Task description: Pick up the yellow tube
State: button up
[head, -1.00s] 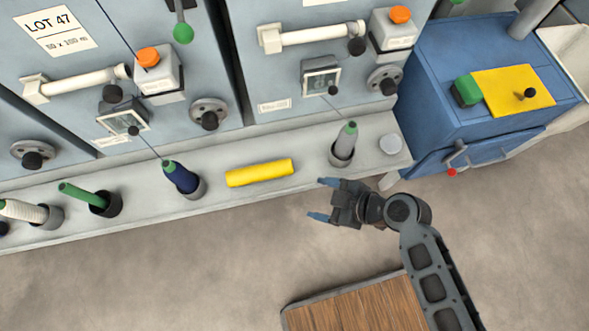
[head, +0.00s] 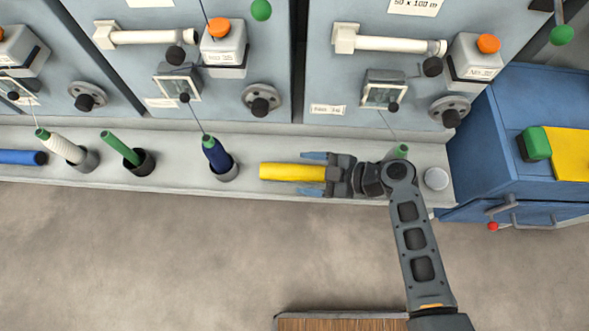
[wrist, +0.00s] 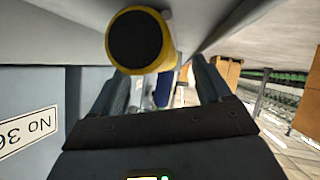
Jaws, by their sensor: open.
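The yellow tube (head: 290,172) lies on its side on the light grey ledge in the head view. My gripper (head: 314,174) is at its right end, with the two blue fingers open, one on the far side and one on the near side of the tube's end. In the wrist view the tube's dark round end (wrist: 136,40) faces the camera, with a yellow rim around it. The open fingers (wrist: 160,92) show below it in that picture. I cannot tell whether either finger touches the tube.
A blue-wound spool (head: 217,155) stands in a holder left of the tube. A green tube (head: 121,148) and a white spool (head: 62,147) are farther left. My arm partly hides a green-topped spool (head: 400,151). Grey machines with knobs rise behind the ledge. A blue cabinet (head: 500,150) stands right.

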aim_at(294, 173)
jog(key=shift+x, duration=1.4)
jog(key=c, duration=1.1)
